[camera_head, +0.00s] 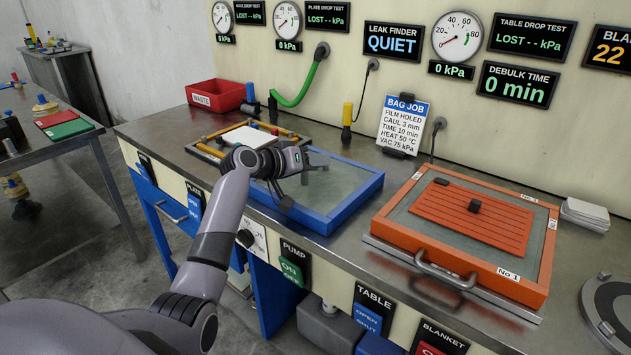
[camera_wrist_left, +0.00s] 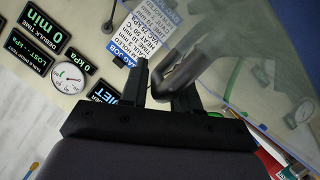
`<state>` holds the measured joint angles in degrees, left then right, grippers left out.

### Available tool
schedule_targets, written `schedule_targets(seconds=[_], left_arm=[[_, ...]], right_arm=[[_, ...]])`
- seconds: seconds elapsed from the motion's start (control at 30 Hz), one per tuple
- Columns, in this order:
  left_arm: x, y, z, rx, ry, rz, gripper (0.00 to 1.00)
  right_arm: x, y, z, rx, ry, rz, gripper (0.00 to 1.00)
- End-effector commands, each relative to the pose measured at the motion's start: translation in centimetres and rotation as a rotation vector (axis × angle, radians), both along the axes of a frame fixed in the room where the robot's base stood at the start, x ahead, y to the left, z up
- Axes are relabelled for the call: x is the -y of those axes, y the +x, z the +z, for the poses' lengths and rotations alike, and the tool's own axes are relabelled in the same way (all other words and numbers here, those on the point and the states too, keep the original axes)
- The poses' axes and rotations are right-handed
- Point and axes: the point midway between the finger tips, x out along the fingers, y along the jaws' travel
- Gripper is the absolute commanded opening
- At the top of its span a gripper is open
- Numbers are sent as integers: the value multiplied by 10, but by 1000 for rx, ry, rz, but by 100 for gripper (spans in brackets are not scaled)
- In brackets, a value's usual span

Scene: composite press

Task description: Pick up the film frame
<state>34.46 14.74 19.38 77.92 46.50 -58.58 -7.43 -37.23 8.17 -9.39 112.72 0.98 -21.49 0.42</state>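The film frame (camera_head: 355,205) is a blue rectangular frame with a greenish see-through film, lying flat at the left-middle of the bench. Its film (camera_wrist_left: 245,50) fills the upper right of the left wrist view. My right gripper is in neither view.
An orange frame (camera_head: 385,232) with a ribbed orange pad stands to the right. A wooden-edged tray (camera_head: 208,150) and red waste bin (camera_head: 217,95) are to the left. The bag job card (camera_head: 403,123) stands behind. Bare bench shows between the blue and orange frames.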

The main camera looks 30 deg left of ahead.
Motion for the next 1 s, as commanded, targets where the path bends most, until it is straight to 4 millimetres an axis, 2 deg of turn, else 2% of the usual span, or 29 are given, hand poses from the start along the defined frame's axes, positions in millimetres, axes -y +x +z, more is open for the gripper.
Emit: schedule_targets(seconds=[0.27, 0.3, 0.37, 0.4, 1.0], left_arm=[[1, 2, -1, 0, 1, 0, 31], [1, 2, -1, 0, 1, 0, 24], [1, 2, -1, 0, 1, 0, 5], [1, 2, -1, 0, 0, 0, 0], [1, 2, -1, -1, -1, 0, 0]], right_arm=[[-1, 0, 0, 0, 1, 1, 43], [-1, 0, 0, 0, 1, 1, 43], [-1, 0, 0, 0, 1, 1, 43], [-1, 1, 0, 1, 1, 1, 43], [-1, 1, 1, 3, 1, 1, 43]])
